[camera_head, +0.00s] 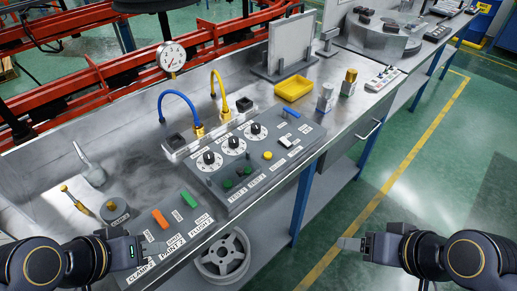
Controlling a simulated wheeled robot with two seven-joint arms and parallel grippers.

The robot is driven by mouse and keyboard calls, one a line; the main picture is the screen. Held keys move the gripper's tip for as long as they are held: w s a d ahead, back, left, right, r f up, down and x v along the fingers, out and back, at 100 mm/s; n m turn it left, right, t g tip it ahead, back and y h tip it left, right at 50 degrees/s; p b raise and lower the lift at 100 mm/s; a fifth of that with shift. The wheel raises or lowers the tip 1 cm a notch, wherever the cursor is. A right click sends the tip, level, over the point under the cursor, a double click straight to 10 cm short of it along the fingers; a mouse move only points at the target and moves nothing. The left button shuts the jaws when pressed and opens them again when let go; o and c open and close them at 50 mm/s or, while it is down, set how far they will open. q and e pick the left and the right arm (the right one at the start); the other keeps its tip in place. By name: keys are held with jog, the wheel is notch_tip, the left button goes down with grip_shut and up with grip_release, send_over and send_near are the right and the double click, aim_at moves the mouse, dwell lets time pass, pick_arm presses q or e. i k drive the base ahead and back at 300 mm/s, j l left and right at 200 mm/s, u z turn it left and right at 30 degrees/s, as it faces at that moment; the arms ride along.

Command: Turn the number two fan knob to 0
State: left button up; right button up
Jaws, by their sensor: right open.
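Three black knobs on white round dials sit in a row on the grey control panel (232,185): a left one (208,157), a middle one (233,143) and a right one (257,129). Their numbers and pointer settings are too small to read. My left gripper (136,250) is at the lower left, beside the bench's front edge and well short of the knobs. Its jaw gap cannot be made out. My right gripper (348,243) is open and empty, out over the floor in front of the bench, far from the knobs.
Blue (181,93) and yellow (214,84) hoses arch behind the dials. Orange (160,218) and green (188,198) switches sit at front left.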

aim_at(256, 127)
jog(key=i+l, duration=0.3)
jog(key=i+l+u, duration=0.1)
jog(key=u, duration=1.55)
